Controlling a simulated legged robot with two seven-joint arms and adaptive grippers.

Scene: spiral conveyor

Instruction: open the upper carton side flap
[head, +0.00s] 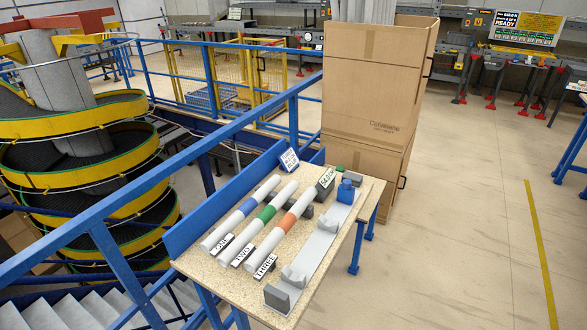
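The upper carton (368,100) is a tall brown cardboard box, right of the picture's middle, with printed lettering low on its front. It stands on a lower carton (362,160). The upper carton's right side (424,75) shows as a narrow, slanting strip with a dark handle (431,66). The side flap appears to lie flat along that side, but the steep angle hides most of it. Pale grey upright pieces (365,10) rise from the carton's top. Neither of my grippers is in view.
A speckled table (205,262) holds three banded tubes labelled ONE, TWO and THREE, and a grey cradle (315,250). A blue railing (225,125) runs at left beside a spiral conveyor (80,130). Open floor (480,200) lies right of the cartons.

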